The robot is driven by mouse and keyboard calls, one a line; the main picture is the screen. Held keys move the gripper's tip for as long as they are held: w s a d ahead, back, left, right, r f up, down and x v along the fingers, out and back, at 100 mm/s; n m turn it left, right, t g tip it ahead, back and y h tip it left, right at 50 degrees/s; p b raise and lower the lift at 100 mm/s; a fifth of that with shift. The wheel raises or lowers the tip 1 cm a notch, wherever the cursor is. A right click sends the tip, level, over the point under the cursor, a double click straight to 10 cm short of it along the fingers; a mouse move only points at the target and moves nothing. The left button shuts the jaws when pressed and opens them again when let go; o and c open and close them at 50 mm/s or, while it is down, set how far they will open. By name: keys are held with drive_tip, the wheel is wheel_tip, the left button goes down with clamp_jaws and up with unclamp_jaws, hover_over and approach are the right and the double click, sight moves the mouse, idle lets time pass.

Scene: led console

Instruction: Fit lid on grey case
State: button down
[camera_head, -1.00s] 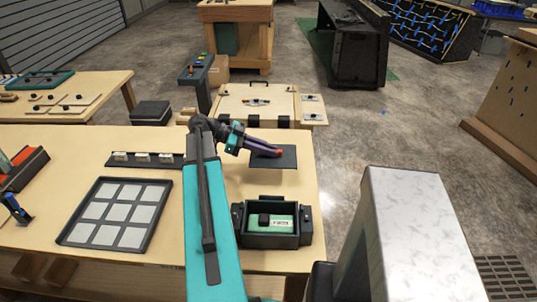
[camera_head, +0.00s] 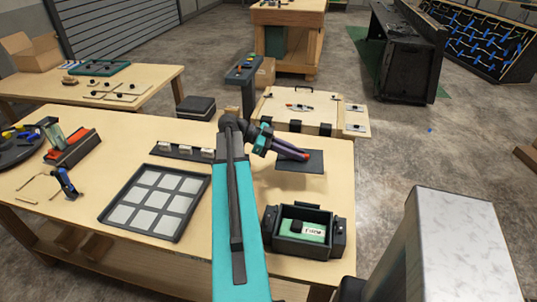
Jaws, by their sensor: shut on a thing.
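The grey case (camera_head: 300,248) stands open on the front right of the workbench. A green board with a black block and a white label (camera_head: 303,231) lies inside it. My gripper (camera_head: 305,156) is shut on the lid (camera_head: 301,166), a flat dark grey plate. The lid is held level above the bench, behind the case and apart from it, with a shadow below. My own arm hides part of the bench left of the case.
A dark tray with pale squares (camera_head: 153,203) lies left of my arm. A dark strip with small white pieces (camera_head: 182,151) lies behind it. A wooden panel box (camera_head: 305,112) stands beyond the bench. Bare bench lies between lid and case.

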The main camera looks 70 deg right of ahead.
drive_tip(key=w+a+r+n+t+h, duration=0.1)
drive_tip(key=w+a+n+t+h, duration=0.35)
drive_tip(key=w+a, duration=0.75)
drive_tip(key=w+a+n+t+h, duration=0.3)
drive_tip(key=w+a+n, duration=0.2)
drive_tip(key=w, duration=1.4)
drive_tip(key=w+a+r+n+t+h, duration=0.1)
drive_tip(key=w+a+n+t+h, duration=0.25)
drive_tip(key=w+a, duration=0.85)
drive_tip(key=w+a+r+n+t+y, duration=0.35)
drive_tip(key=w+a+n+t, duration=0.85)
drive_tip(key=w+a, duration=0.75)
drive_tip(key=w+a+r+n+t+y, duration=0.4)
drive_tip(key=a+r+n+y, duration=0.4)
drive_tip(key=a, duration=0.4)
drive_tip(key=shift+w+r+n+y, duration=0.4)
drive_tip(key=shift+w+r+y, duration=0.25)
drive_tip(key=shift+y, duration=0.4)
drive_tip(key=shift+s, duration=0.1)
